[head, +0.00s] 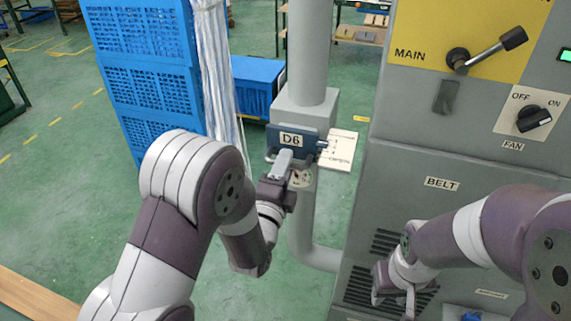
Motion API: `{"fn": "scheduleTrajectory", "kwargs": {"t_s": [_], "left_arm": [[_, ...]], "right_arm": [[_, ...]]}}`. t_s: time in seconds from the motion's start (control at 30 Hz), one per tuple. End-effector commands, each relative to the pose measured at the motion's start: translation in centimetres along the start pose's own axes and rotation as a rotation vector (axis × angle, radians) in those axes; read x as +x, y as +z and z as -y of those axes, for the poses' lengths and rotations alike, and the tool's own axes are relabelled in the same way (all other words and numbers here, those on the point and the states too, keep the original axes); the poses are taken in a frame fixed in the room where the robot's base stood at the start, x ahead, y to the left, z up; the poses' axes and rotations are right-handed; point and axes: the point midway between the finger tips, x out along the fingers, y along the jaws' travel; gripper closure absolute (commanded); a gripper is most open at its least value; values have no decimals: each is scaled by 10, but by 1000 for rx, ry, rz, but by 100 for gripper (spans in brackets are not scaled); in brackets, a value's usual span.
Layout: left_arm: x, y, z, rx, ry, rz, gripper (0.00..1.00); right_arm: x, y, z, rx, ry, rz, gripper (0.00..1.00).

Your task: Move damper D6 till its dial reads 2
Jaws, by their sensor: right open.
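Damper D6 (312,135) is a dark blue block with a label on the grey vertical duct (309,60). My right gripper (393,298) is open and low in front of the grey cabinet, away from the damper.
A pale card (339,150) sticks out right of the damper. The grey cabinet (400,170) on the right carries a MAIN lever (488,49) and a FAN knob (533,118). Blue crates (145,60) stand at the back left. Green floor at left is open.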

Motion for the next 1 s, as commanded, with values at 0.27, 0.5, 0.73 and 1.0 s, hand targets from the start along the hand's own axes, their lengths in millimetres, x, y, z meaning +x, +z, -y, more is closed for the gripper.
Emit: {"fn": "scheduleTrajectory", "kwargs": {"t_s": [0.27, 0.5, 0.73, 1.0], "left_arm": [[-72, 0, -6, 1, 4, -2, 65], [-114, 0, -3, 0, 3, -2, 65], [-119, 0, -1, 0, 2, -1, 65], [-119, 0, -1, 0, 2, -1, 65]], "right_arm": [[26, 3, 0, 0, 0, 1, 60], [36, 4, 0, 0, 0, 0, 60], [35, 4, 0, 0, 0, 0, 60], [35, 4, 0, 0, 0, 0, 60]]}}
